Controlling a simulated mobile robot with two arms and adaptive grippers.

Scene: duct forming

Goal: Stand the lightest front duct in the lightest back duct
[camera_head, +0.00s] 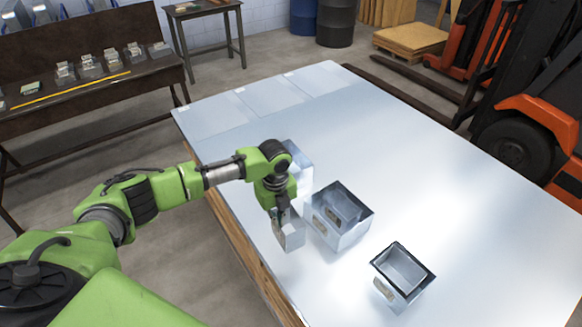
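My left gripper (283,212) points down over the near left part of the table and is shut on the upper edge of a small shiny sheet-metal duct (291,238). I cannot tell whether this duct touches the table. Another pale metal duct (304,172) stands behind the gripper, partly hidden by my arm. A larger open duct with a dark rim (355,232) stands to the right, and a smaller duct (342,204) seems to stand inside it. A further open dark-rimmed duct (403,270) stands nearer at the right. My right gripper is out of view.
The shiny metal-topped table (480,220) is clear on its right and far parts, with faint marked rectangles (270,97) along its far left edge. A dark bench (90,80) with small items is at the left. An orange forklift (535,125) stands beyond the right.

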